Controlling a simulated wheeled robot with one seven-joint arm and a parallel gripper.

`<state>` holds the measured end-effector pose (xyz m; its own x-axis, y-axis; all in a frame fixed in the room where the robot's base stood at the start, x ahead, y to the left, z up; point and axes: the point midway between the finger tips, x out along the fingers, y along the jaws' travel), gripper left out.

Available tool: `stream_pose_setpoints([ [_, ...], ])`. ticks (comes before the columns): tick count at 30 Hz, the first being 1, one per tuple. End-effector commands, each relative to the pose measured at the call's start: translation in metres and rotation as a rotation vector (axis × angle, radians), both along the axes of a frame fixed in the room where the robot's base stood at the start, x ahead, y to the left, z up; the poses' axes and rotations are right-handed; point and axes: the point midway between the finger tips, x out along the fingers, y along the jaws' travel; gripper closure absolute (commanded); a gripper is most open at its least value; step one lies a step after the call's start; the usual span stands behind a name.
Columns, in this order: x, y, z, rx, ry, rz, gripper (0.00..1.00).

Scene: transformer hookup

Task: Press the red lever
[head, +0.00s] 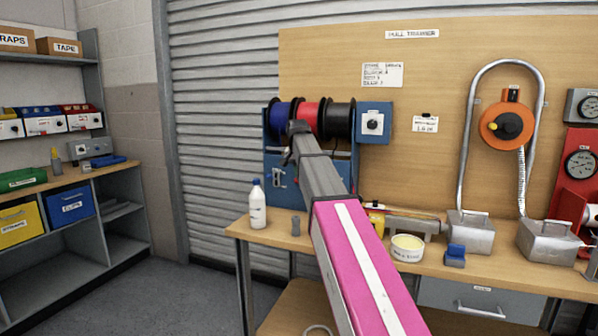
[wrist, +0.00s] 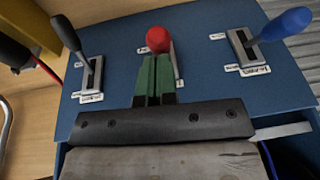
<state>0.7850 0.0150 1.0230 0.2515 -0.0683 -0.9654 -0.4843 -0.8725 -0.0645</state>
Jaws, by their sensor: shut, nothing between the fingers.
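The red lever (wrist: 158,39) stands in the middle of a blue panel (wrist: 115,38) in the wrist view, with a round red knob and its lower part hidden behind my fingers. My gripper (wrist: 156,60) is shut and empty, its green-padded fingers together just in front of the red knob. I cannot tell whether they touch it. In the head view my gripper (head: 297,130) is up at the spool rack, and my arm hides most of the lever area. The red lever cannot be made out there.
A black lever (wrist: 66,32) stands to the left and a blue lever (wrist: 285,25) to the right on the panel. Blue, red and black spools (head: 307,117) sit on the rack. A white bottle (head: 257,206) and a bowl (head: 407,247) stand on the bench.

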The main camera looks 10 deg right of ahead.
Motion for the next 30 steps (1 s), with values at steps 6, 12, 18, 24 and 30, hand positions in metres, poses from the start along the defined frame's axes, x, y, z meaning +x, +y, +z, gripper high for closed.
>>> stream_pose_setpoints([
  [6,-0.005,0.003,-0.006,-0.060,-0.104,0.000,1.00],
  [12,-0.010,0.005,-0.013,-0.058,-0.101,0.000,1.00],
  [18,-0.019,0.009,-0.026,-0.113,-0.192,0.002,1.00],
  [24,-0.025,0.012,-0.040,-0.193,-0.331,0.002,1.00],
  [30,-0.027,0.014,-0.055,-0.274,-0.471,0.002,1.00],
])
